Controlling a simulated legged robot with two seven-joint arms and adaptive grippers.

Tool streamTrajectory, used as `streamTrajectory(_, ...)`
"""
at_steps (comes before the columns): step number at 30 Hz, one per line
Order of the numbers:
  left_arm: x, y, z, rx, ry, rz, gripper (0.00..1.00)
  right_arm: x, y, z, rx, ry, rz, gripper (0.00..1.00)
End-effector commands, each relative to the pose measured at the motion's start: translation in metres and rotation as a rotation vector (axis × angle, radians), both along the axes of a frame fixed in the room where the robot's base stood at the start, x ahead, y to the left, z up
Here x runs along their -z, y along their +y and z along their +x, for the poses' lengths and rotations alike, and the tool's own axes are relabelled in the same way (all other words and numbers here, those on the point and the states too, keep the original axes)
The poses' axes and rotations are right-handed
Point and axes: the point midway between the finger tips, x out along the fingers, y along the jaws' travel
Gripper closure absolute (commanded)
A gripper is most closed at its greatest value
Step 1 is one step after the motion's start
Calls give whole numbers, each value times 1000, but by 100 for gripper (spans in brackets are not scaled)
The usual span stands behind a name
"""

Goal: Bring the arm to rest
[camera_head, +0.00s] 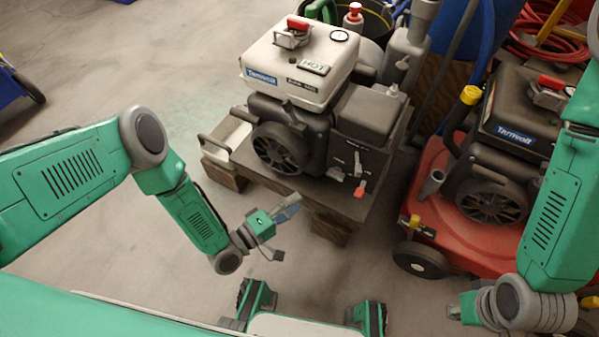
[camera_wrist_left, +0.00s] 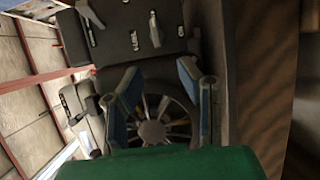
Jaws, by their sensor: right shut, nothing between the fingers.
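My left gripper (camera_head: 287,232) hangs over the floor in front of the wooden pallet, with its two fingers apart. In the left wrist view the fingers (camera_wrist_left: 160,95) stand apart with nothing between them. A dark engine with a round spoked fan cover (camera_wrist_left: 152,132) lies beyond them. My left arm comes in from the left, bent at the elbow. My right arm comes down the right side, in front of the red machine. Its small end (camera_head: 461,309) shows low at the right, shut and empty; the fingers are hard to make out.
A white-topped engine (camera_head: 300,62) stands on a wooden pallet (camera_head: 335,200) just beyond my left gripper. A red wheeled machine (camera_head: 460,238) with a dark engine stands at the right, close to my right arm. Bare floor (camera_head: 130,45) lies open at the upper left.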

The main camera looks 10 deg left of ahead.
Motion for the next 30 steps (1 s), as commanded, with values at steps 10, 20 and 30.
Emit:
streamTrajectory(10, 0, -5, -1, 14, 26, 86, 68, 0, 0, 0, 0, 0, 0, 100)
streamTrajectory(20, 2, 67, -92, 328, 292, 998, 68, 0, 0, 0, 0, 1, 0, 100)
streamTrajectory(30, -64, 189, -202, 666, 571, 1493, 68, 0, 0, 0, 0, 1, 0, 100)
